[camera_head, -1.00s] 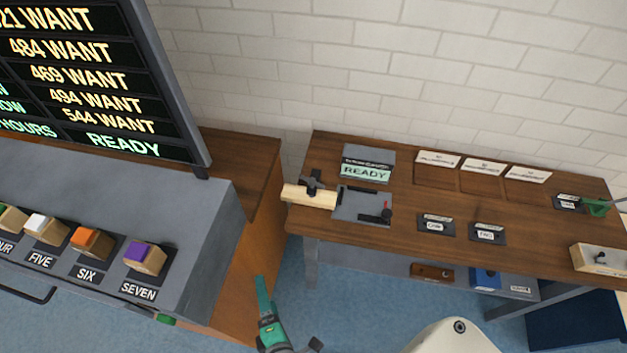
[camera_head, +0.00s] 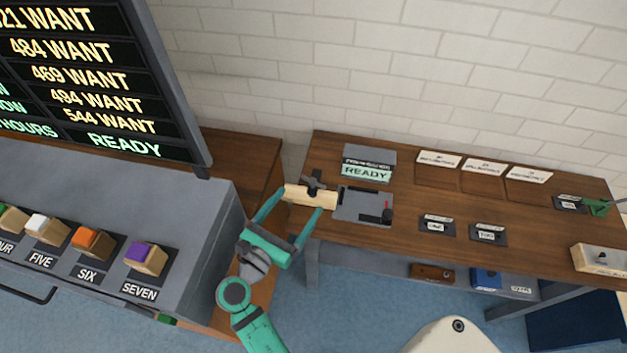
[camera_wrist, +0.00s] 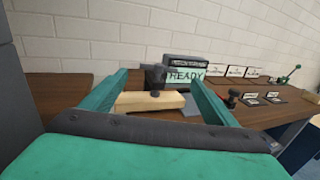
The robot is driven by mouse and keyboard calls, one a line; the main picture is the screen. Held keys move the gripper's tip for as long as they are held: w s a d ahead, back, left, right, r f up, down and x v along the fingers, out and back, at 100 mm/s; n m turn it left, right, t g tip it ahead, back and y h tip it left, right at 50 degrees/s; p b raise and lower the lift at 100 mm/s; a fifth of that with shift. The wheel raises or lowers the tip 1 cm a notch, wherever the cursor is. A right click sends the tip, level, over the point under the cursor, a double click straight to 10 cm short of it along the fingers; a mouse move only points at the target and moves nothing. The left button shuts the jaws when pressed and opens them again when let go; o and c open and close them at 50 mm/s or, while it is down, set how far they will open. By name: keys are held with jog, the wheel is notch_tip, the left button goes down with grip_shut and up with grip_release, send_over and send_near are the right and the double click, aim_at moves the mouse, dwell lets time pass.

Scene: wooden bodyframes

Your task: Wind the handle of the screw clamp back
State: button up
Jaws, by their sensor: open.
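A dark screw clamp (camera_head: 313,184) stands at the left end of the brown workbench, over a pale wooden block (camera_head: 324,196). It also shows in the wrist view (camera_wrist: 155,76), with a small dark part against the block's face. Its handle is too small to make out clearly. The block reaches out past the bench's left edge and meets a grey plate (camera_head: 352,209) on its right. My gripper (camera_head: 301,200) is open and empty. Its two teal fingers point at the block's near side, one towards each end. I cannot tell if they touch it.
A READY sign (camera_head: 367,172) stands behind the plate. A small dark part with a red top (camera_head: 387,212) sits at the plate's right. A grey console (camera_head: 200,240) with coloured blocks stands close to the left of my arm.

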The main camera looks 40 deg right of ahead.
aim_at(311, 184)
jog(key=x, duration=0.8)
jog(key=shift+w+a, duration=0.1)
jog(key=shift+w+d, duration=0.15)
jog(key=shift+d, duration=0.45)
jog(key=c, duration=1.1)
